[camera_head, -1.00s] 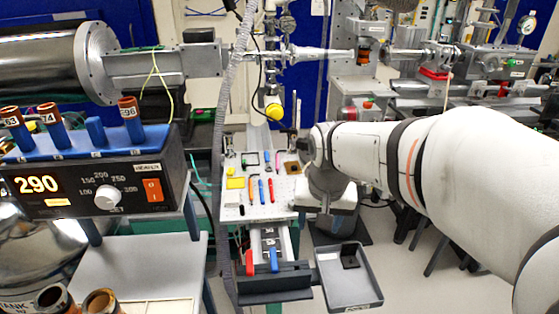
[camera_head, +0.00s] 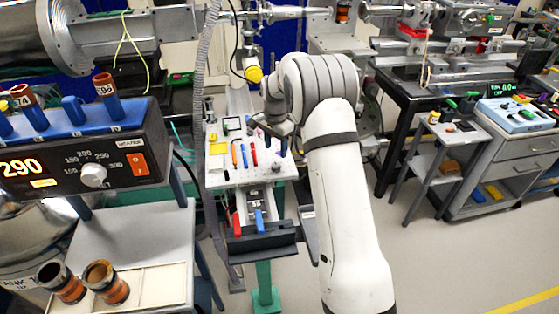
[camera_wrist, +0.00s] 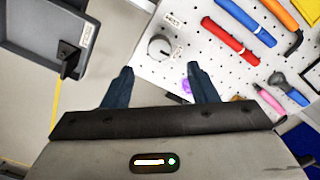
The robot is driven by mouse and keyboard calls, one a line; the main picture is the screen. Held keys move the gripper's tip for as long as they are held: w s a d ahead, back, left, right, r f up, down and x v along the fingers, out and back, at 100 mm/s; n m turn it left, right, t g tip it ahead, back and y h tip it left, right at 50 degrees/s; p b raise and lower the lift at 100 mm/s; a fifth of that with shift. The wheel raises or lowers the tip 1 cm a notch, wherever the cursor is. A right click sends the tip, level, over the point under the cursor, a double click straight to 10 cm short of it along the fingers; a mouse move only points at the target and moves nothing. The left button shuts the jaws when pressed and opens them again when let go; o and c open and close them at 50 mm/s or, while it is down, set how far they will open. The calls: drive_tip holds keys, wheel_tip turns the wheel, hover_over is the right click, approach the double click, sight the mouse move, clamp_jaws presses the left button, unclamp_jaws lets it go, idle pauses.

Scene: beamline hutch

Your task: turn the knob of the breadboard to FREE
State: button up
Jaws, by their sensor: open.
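The white perforated breadboard (camera_wrist: 215,65) fills the upper right of the wrist view. A round grey knob (camera_wrist: 160,46) with a pale pointer line sits near its corner. A small label (camera_wrist: 172,20) lies beside the knob; its print is too small to read. My gripper (camera_wrist: 160,76) is open and empty, its two dark fingers apart on either side of the knob's line and short of it in the picture. In the head view the breadboard (camera_head: 222,178) stands at the centre, and my gripper (camera_head: 280,135) is over its right edge.
Red (camera_wrist: 231,35) and blue (camera_wrist: 245,20) tools and other small tools lie on the breadboard near the knob. A heater console (camera_head: 90,160) stands left in the head view.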

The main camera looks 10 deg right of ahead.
sight(276, 165)
wheel_tip(276, 165, down, 7)
drive_tip(key=shift+f+p, duration=0.15)
drive_tip(key=shift+p, duration=0.45)
